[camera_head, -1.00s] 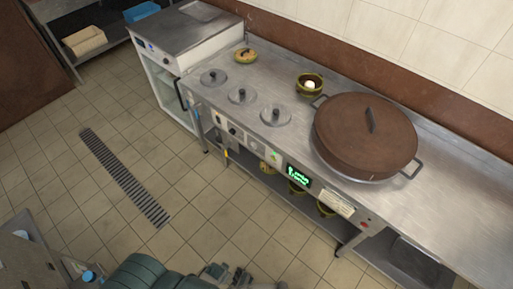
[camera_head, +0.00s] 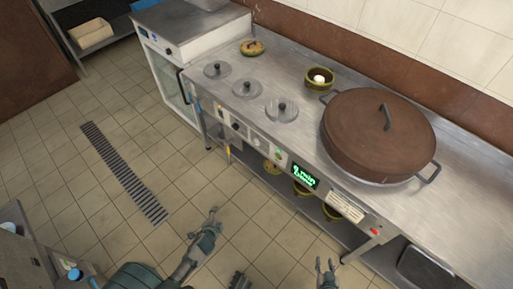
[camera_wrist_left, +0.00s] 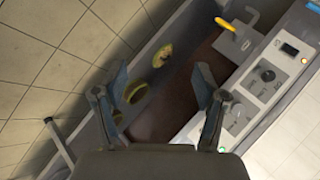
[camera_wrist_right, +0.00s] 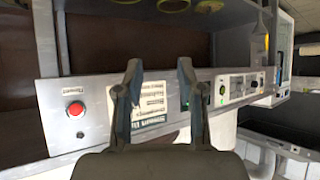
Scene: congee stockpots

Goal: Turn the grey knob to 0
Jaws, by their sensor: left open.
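The front control panel of the steel counter carries small knobs. The knob's setting is too small to read. My left gripper (camera_head: 211,217) is open and empty, above the floor in front of the counter, apart from the panel. It also shows in the left wrist view (camera_wrist_left: 163,85). My right gripper (camera_head: 325,266) is open and empty, in front of the counter.
A large brown-lidded pot (camera_head: 375,135) and several small steel lids (camera_head: 247,88) are on the counter. A red button (camera_wrist_right: 75,109) and a lit green display (camera_head: 305,176) are on the front panel. Bowls sit on the shelf below.

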